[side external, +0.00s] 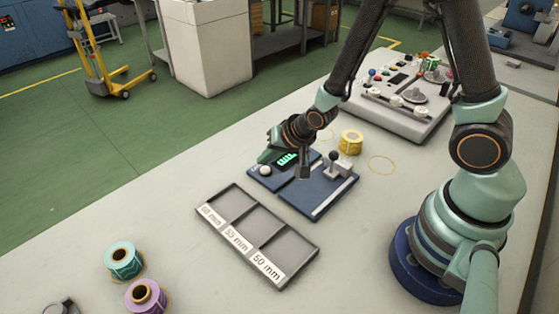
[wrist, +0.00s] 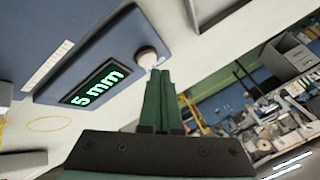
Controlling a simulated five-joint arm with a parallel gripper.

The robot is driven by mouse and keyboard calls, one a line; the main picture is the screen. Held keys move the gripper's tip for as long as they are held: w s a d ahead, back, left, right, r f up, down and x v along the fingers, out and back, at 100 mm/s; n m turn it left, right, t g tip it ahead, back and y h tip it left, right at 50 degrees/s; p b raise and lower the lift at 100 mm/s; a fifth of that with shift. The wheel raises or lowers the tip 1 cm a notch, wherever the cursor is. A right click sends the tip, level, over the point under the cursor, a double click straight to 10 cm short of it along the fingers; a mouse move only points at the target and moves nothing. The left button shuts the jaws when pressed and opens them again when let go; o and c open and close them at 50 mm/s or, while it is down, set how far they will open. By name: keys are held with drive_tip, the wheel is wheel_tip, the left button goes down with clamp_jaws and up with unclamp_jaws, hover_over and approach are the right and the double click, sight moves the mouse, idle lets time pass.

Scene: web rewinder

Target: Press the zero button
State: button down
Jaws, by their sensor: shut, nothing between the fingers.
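The zero button appears to be the white round button (wrist: 147,57) at the end of a blue display unit (wrist: 95,62) in the wrist view. It also shows in the side view (side external: 265,170). The unit's screen (wrist: 95,83) glows green and reads "5 mm". My gripper (wrist: 159,73) is shut and empty, its green fingers pointing at the button. The fingertips are right beside the button's lower edge in the wrist view; I cannot tell whether they touch it. In the side view my gripper (side external: 266,156) is just above the button.
A blue gauge base (side external: 318,191) with a black-knobbed lever (side external: 333,156) stands close by. A yellow spool (side external: 350,142) is behind it. A three-compartment labelled tray (side external: 285,277) lies in front. Teal (side external: 123,262) and purple (side external: 146,297) spools stand front left. A control panel (side external: 402,122) is behind.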

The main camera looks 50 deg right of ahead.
sight(267, 171)
drive_tip(key=shift+f, duration=0.1)
drive_tip(key=shift+f, duration=0.3)
drive_tip(key=shift+f, duration=0.4)
idle(0.6)
drive_tip(key=shift+r, duration=0.85)
drive_tip(key=shift+r, duration=2.5)
